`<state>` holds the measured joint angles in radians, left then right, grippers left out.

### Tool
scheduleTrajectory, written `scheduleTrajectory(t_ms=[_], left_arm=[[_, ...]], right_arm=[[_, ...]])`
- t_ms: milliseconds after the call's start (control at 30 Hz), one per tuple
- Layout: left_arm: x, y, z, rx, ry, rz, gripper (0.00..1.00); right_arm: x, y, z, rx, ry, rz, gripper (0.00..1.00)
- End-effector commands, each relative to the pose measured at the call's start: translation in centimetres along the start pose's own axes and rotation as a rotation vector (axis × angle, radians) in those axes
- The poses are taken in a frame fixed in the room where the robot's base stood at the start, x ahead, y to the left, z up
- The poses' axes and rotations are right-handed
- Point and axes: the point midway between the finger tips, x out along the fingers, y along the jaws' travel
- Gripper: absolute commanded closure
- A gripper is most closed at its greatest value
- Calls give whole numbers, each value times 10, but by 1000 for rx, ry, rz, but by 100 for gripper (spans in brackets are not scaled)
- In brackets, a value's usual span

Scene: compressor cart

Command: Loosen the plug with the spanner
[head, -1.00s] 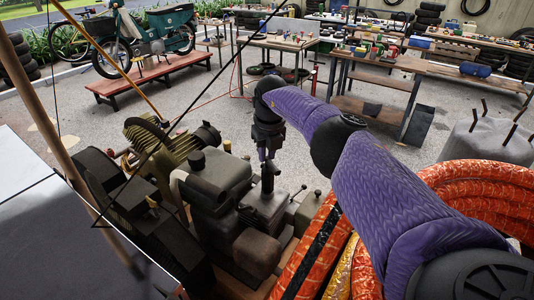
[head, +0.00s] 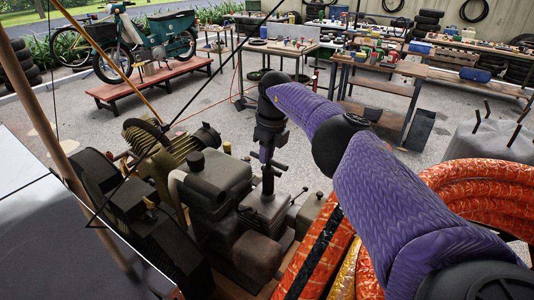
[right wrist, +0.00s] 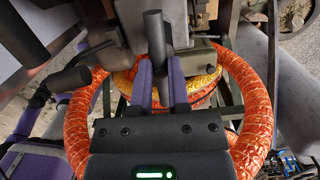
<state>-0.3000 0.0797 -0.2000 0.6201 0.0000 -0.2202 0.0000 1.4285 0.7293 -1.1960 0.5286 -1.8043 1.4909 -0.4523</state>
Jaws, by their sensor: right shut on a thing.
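My right gripper (head: 267,157) reaches down over the compressor cart in the head view. Its purple fingers are shut on a dark round bar, which I take for the spanner (head: 281,166); a short end of it sticks out to the right. In the right wrist view the bar (right wrist: 155,30) stands between the fingers (right wrist: 162,98). Below the gripper a dark upright post (head: 268,183) rises from a grey block (head: 264,211) on the machine. I cannot make out the plug, or where the spanner meets it. My left gripper is not in view.
Grey-brown machine housings (head: 213,182) and a ribbed, brassy engine part (head: 165,165) crowd the left side. Orange-wrapped hose coils (head: 485,190) lie at the right, near my arm. Behind are open floor, workbenches (head: 385,88) and a green moped (head: 170,38).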

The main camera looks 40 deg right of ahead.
Motion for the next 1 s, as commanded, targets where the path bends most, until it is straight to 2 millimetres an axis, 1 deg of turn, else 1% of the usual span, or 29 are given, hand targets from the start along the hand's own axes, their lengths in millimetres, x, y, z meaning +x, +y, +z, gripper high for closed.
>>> scheduleTrajectory(t_ms=[100,233,500,733,833,1000], left_arm=[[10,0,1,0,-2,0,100],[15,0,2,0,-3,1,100],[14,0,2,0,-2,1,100],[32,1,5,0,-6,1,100],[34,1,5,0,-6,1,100],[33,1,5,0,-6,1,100]], right_arm=[[3,0,0,-113,-1,13,100],[2,1,0,-219,0,27,100],[0,1,0,-241,0,30,100],[3,2,0,-433,1,53,100],[2,2,-1,-470,2,59,100],[0,2,0,-476,2,59,100]])
